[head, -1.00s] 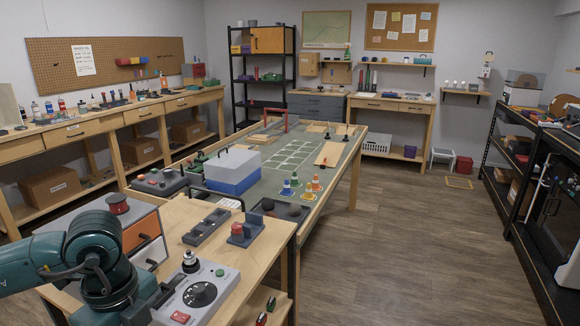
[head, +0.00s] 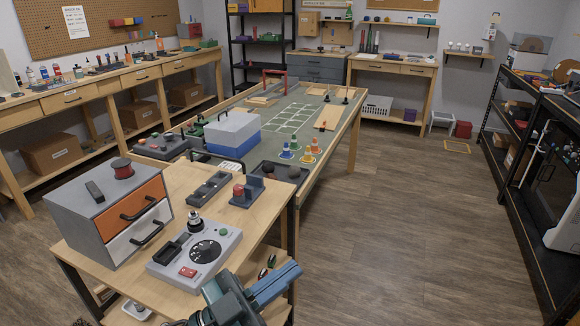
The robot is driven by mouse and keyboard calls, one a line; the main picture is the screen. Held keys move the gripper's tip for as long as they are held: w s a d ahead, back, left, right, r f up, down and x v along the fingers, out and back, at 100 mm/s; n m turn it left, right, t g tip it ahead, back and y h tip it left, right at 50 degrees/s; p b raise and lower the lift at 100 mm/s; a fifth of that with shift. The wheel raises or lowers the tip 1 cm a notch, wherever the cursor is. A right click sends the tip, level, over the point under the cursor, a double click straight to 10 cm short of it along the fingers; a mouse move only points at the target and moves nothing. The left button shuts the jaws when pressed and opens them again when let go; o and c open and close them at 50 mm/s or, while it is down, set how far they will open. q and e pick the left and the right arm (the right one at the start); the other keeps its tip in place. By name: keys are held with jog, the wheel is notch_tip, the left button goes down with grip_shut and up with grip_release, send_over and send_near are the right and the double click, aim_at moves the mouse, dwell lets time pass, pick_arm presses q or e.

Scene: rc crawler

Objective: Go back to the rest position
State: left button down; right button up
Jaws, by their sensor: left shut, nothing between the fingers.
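My left gripper (head: 284,280) shows at the bottom middle of the head view, in front of the near bench's front right corner. It is shut and holds nothing. Part of my teal left arm shows below it at the bottom edge. My right gripper is not in view. The grey control box (head: 196,256) with a black dial and red button sits on the near bench, left of the gripper and apart from it.
The small drawer cabinet (head: 82,219) with orange and white drawers stands at the bench's left. A dark tray (head: 209,187) lies behind the control box. The long green-topped table (head: 285,125) stands beyond. The wooden floor (head: 420,240) at the right is clear.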

pick_arm(q)
jog(key=a+f+n+t+y, duration=0.2)
jog(key=a+f+n+y, duration=0.35)
jog(key=f+y, duration=0.2)
jog(key=a+f+n+t+y, duration=0.2)
jog(key=a+f+n+y, duration=0.3)
jog(key=f, duration=0.4)
jog(key=s+a+f+n+g+y+p, duration=0.1)
jog(key=s+a+f+n+g+y, duration=0.1)
jog(key=s+f, duration=0.6)
notch_tip(320, 180, down, 2)
jog(key=g+y, duration=0.1)
jog(key=g, duration=0.1)
jog(key=shift+a+f+g+y, duration=0.25)
jog(key=shift+a+g+y, duration=0.1)
jog(key=shift+a+g, duration=0.05)
jog(key=c, duration=2.2)
grip_release()
